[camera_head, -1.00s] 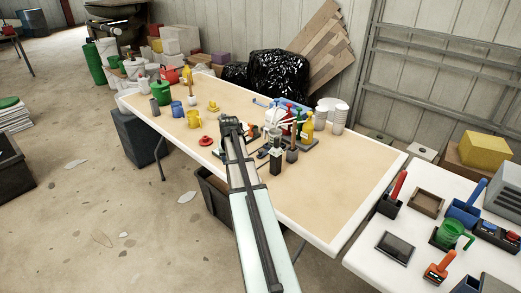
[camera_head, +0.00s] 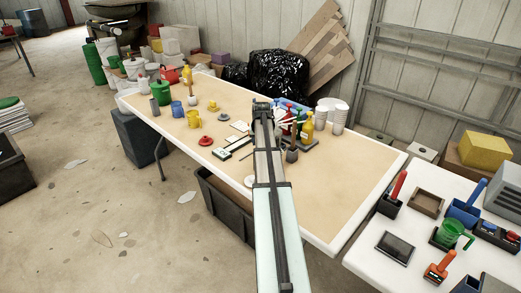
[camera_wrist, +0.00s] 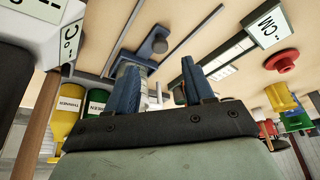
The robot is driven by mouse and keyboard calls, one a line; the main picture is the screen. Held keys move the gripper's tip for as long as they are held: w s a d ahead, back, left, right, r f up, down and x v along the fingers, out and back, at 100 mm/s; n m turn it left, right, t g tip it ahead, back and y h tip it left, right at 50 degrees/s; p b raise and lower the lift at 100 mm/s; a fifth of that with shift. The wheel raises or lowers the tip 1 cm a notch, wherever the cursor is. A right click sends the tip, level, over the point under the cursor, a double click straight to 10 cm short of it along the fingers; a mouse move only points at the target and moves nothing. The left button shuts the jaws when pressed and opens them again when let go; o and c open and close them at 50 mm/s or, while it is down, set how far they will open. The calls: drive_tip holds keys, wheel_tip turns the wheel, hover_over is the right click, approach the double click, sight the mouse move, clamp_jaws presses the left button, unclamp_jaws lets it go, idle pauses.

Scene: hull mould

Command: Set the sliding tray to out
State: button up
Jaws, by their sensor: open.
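My gripper (camera_head: 262,105) is over the far-middle part of the tan-topped table (camera_head: 345,190). In the wrist view its two blue fingers (camera_wrist: 160,88) stand apart, with no object clearly held. Beyond them lies a blue-grey plate with a round dark knob (camera_wrist: 160,45). To the right is a long slotted strip (camera_wrist: 232,52) with a white labelled block (camera_wrist: 268,22) at its end; a similar strip (camera_head: 235,148) lies left of my arm in the head view. I cannot tell which piece is the sliding tray, or whether it is in or out. My arm hides part of the table.
A yellow mug (camera_head: 193,119), a blue mug (camera_head: 177,109) and a red piece (camera_head: 206,141) stand to the left. The tan table's right end is clear. A white table at lower right holds several items.

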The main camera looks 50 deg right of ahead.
drive_tip(key=x, duration=0.7)
drive_tip(key=shift+c, duration=0.2)
clamp_jaws()
idle(0.5)
